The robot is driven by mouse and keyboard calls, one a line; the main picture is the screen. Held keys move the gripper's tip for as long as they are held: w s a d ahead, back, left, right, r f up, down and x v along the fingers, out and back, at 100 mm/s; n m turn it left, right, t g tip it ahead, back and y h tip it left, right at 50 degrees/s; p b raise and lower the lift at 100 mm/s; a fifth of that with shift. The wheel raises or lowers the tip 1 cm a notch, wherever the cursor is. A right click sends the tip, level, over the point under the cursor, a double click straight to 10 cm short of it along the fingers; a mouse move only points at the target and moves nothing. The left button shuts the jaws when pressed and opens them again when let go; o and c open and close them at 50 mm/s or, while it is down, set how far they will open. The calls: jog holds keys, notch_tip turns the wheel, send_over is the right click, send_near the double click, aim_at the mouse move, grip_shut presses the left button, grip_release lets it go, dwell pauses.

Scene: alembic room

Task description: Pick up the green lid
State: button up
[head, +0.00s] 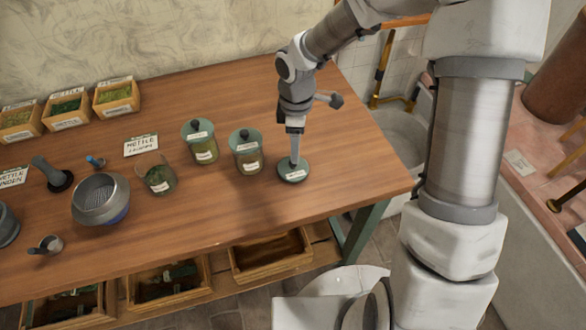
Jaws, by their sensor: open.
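A loose round green lid (287,178) with a small white label lies flat on the wooden table, toward its right end. My gripper (294,163) points down right over the middle of this lid and hides its centre. Its jaws are open; I cannot tell whether the fingertips touch the lid. An open glass jar (159,185) with green contents stands to the left, with no lid on it. Two more jars, a left one (205,153) and a right one (250,165), stand upright between them with green lids on.
The table (240,215) has free room in front of the lid and at its right end. A metal bowl (100,198), a small cup (50,244) and a label card (141,145) are to the left. Several wooden boxes (117,98) stand at the back left.

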aim_at(293, 166)
jog(key=shift+a+f+b, duration=0.2)
jog(key=shift+f, duration=1.2)
jog(key=shift+a+f+b, duration=0.15)
jog(key=shift+f, duration=1.2)
jog(key=shift+r, duration=0.1)
grip_shut()
